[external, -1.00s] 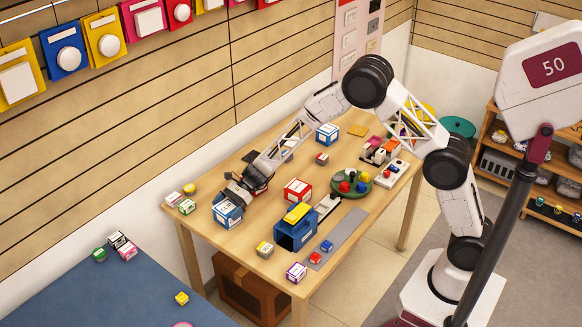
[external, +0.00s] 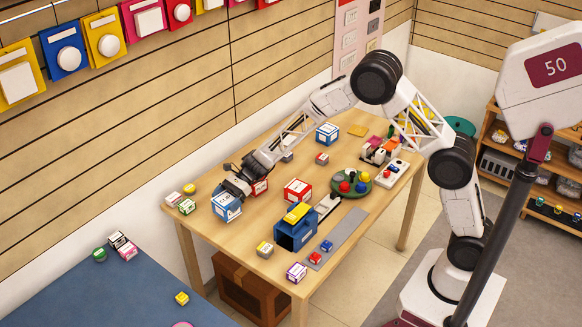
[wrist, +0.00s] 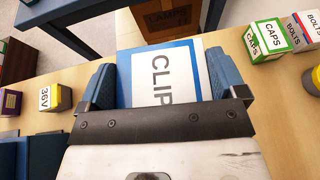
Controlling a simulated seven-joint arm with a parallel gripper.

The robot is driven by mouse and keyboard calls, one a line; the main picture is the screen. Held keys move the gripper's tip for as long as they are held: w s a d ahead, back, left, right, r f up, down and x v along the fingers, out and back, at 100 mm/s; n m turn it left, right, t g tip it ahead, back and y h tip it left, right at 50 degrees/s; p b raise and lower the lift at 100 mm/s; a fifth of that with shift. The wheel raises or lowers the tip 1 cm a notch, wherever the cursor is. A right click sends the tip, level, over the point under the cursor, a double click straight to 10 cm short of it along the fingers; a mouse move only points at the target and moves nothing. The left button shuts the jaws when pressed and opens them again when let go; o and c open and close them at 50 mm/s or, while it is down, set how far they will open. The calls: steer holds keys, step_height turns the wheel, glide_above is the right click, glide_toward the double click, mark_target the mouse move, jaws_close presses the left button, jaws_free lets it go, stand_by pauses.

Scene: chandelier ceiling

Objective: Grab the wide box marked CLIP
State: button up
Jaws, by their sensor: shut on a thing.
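The wide blue and white box marked CLIP (wrist: 165,75) is between my gripper's two blue-grey fingers in the wrist view, with its lettered white face toward the camera. My gripper (wrist: 162,88) is shut on it, one finger against each side. In the external view the CLIP box (external: 227,207) is near the table's left end, with my gripper (external: 236,190) at its upper side. I cannot tell whether it touches the table or hangs just above it.
A red and white box (external: 298,190) and a blue open-fronted block with a yellow top (external: 295,232) stand to the right on the table (external: 340,225). A green CAPS box (wrist: 264,40) and a BOLTS box (wrist: 299,32) are beside my gripper in the wrist view.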

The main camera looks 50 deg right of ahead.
mark_target(226, 199)
steer(key=shift+r, duration=2.9)
